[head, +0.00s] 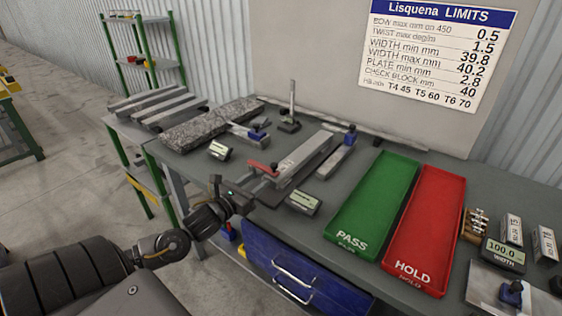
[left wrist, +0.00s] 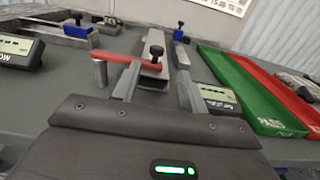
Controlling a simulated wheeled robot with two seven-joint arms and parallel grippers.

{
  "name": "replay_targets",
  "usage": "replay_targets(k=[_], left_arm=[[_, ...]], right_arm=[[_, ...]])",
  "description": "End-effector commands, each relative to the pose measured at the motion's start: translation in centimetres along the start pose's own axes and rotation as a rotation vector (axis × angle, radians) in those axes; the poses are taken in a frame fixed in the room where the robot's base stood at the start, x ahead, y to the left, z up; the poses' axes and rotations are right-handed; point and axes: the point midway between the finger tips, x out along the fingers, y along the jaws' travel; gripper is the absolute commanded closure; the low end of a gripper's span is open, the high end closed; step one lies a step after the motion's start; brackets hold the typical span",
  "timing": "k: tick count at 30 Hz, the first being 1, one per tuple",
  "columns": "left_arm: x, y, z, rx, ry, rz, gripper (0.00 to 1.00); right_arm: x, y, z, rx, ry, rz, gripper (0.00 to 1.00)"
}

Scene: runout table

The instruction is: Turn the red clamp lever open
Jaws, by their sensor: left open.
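The red clamp lever (head: 262,168) sits at the near end of a grey metal fixture (head: 302,160) on the table. In the left wrist view the lever (left wrist: 112,57) lies crosswise, its left end over a short metal post (left wrist: 99,74) and its right end by a black knob (left wrist: 156,52). My left gripper (head: 250,190) is open at the near edge of the table, just short of the lever. In the left wrist view its two fingers point toward the lever, and contact cannot be told. My right gripper is not in view.
Small display gauges (head: 304,202) stand beside the fixture. A green PASS tray (head: 345,232) and a red HOLD tray (head: 416,262) lie to the right. A granite block (head: 212,122) lies at the left. A blue drawer (head: 300,280) with a handle is below the table edge.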

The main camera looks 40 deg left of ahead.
Motion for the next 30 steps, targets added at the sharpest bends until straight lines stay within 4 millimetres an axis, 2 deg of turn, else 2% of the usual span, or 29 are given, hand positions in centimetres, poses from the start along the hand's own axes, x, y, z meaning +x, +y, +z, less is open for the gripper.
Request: replay_targets(k=[4, 8, 15, 21, 30], left_arm=[[0.1, 0.6, 0.1, 0.000, -0.001, 0.011, 0.57], [1.6, 0.8, 0.3, -0.001, -0.003, 0.015, 0.57], [6.1, 0.7, 0.4, -0.002, -0.002, 0.014, 0.57], [9.1, 0.7, 0.2, -0.002, -0.001, 0.012, 0.57], [10.4, 0.6, 0.0, 0.000, 0.000, 0.009, 0.57]], right_arm=[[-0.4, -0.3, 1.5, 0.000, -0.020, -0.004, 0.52], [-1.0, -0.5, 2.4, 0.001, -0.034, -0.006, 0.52], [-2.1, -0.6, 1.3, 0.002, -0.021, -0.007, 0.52], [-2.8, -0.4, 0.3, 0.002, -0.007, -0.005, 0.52], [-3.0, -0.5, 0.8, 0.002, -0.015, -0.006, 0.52]])
